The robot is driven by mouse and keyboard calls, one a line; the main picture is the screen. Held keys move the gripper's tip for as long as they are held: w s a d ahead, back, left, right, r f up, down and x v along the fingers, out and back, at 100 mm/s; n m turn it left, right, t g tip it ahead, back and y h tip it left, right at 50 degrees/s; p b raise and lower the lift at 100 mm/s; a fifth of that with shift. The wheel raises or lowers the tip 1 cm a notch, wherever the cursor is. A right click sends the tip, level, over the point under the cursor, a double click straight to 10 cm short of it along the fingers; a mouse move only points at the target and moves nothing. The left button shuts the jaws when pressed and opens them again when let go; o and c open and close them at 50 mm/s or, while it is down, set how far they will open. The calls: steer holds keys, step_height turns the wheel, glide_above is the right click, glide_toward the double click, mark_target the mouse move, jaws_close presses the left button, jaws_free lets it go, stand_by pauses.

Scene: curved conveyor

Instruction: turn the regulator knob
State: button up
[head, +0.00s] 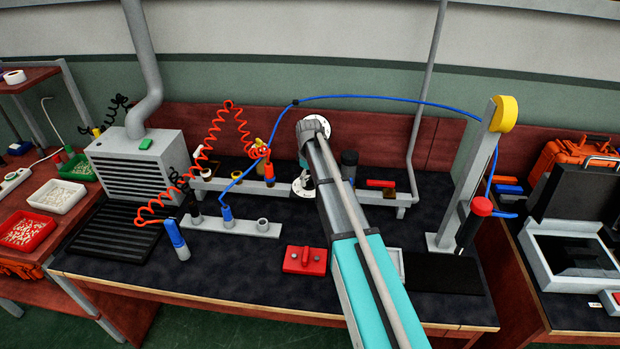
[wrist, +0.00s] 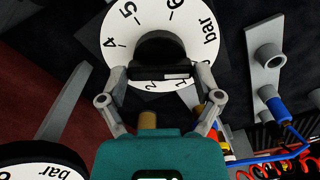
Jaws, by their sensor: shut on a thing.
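In the wrist view, a round white regulator dial (wrist: 112,32) with black numbers and the word "bar" fills the top middle. Its black knob (wrist: 160,48) stands at the centre. My gripper (wrist: 161,74) has one finger on each side of the knob's near part and is shut on it. Numbers 4, 5 and 6 show above, and 1 and 2 partly show near the fingers. In the head view my arm hides the gripper and the knob.
A second white dial (wrist: 40,165) lies close at the lower left of the wrist view. A blue hose (head: 375,98) arches over the bench and a red coiled hose (head: 212,140) hangs at left. A red block (head: 305,261) sits on the dark mat in front.

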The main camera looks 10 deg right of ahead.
steer(key=shift+s+n, duration=0.2)
steer(key=shift+n, duration=0.4)
steer(key=o, duration=0.9)
steer(key=shift+w, duration=0.1)
steer(key=shift+r, duration=0.15)
